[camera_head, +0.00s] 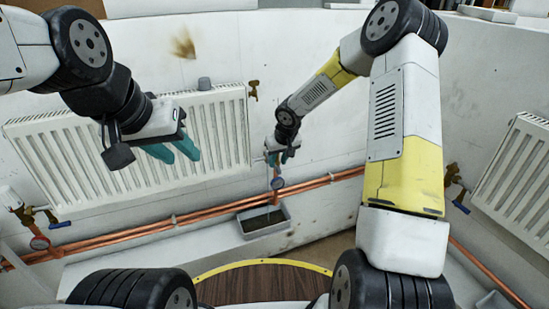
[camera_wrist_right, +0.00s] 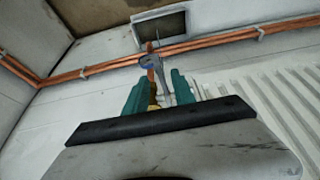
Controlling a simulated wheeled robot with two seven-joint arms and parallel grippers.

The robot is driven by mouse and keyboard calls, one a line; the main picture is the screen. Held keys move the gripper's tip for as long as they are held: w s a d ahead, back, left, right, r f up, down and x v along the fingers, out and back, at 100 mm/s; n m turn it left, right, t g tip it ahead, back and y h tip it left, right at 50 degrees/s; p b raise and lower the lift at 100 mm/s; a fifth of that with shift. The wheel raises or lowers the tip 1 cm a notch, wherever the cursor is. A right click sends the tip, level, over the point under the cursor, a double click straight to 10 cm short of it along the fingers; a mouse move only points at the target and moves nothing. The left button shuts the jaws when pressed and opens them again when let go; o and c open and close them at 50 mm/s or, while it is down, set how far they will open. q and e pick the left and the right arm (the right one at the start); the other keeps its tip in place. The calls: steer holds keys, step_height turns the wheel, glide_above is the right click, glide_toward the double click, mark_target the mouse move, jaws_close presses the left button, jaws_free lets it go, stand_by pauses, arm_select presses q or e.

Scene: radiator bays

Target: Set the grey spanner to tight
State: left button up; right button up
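My right gripper (camera_head: 281,158) is at the right end of the left radiator (camera_head: 150,145), above the copper pipes. In the right wrist view its two teal fingers (camera_wrist_right: 158,92) stand apart. A slim grey shape that looks like the grey spanner (camera_wrist_right: 167,80) and a brass fitting (camera_wrist_right: 152,90) show in the gap between them. I cannot tell whether either finger touches the spanner. In the head view the spanner is largely hidden by the gripper. My left gripper (camera_head: 178,152) is open and empty in front of the left radiator.
A pressure gauge (camera_head: 277,183) hangs just below my right gripper. Copper pipes (camera_head: 150,231) run along the wall, with a grey tray (camera_head: 264,221) below them. A second radiator (camera_head: 518,175) is at the right.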

mark_target(276, 166)
steer(key=shift+x, duration=2.35)
steer(key=shift+c, duration=0.4)
jaws_close()
